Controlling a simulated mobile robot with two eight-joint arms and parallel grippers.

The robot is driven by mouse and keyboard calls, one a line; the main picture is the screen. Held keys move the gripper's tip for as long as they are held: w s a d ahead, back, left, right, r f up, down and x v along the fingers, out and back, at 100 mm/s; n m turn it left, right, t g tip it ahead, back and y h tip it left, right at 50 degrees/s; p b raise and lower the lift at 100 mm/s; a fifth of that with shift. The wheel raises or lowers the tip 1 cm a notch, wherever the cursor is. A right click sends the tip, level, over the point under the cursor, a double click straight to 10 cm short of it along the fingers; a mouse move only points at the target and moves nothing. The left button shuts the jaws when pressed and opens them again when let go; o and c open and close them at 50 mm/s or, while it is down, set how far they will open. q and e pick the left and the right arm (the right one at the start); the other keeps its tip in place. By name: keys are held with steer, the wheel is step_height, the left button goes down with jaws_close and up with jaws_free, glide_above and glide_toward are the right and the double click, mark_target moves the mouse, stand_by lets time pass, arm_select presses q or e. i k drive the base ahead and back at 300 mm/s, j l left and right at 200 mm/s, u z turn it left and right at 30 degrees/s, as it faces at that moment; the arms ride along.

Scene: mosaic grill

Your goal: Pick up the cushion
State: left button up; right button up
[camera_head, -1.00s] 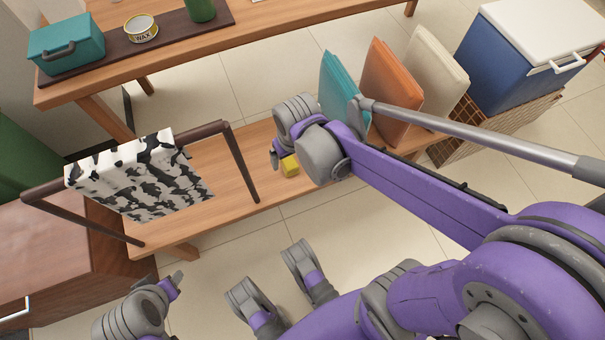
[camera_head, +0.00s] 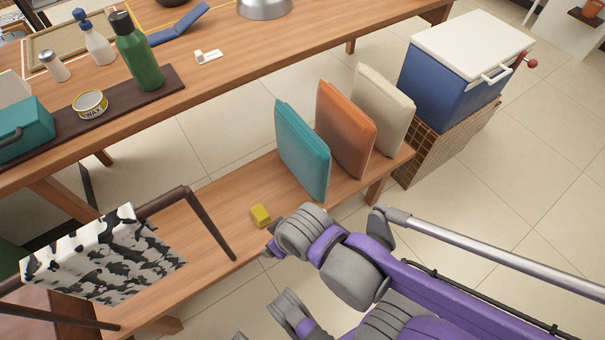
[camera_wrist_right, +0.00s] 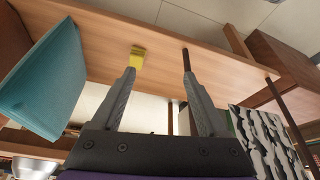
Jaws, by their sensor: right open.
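Three cushions stand on edge in a row on the wooden bench: a teal one (camera_head: 303,150), an orange one (camera_head: 346,128) and a cream one (camera_head: 383,108). In the right wrist view the teal cushion (camera_wrist_right: 45,80) fills the left side, with part of the orange one (camera_wrist_right: 12,40) behind it. My right gripper (camera_head: 270,249) is at the bench's front edge, left of and nearer than the cushions. In the wrist view its two fingers (camera_wrist_right: 157,75) are apart with nothing between them. My left gripper is not in view.
A small yellow block (camera_head: 261,215) lies on the bench (camera_head: 225,220) close to my right gripper. A cow-patterned cloth (camera_head: 105,255) hangs on a dark rail at left. A blue cooler (camera_head: 450,75) stands right of the cushions. A long table (camera_head: 215,80) runs behind.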

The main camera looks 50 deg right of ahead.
mark_target(309, 158)
steer(key=z, duration=1.95)
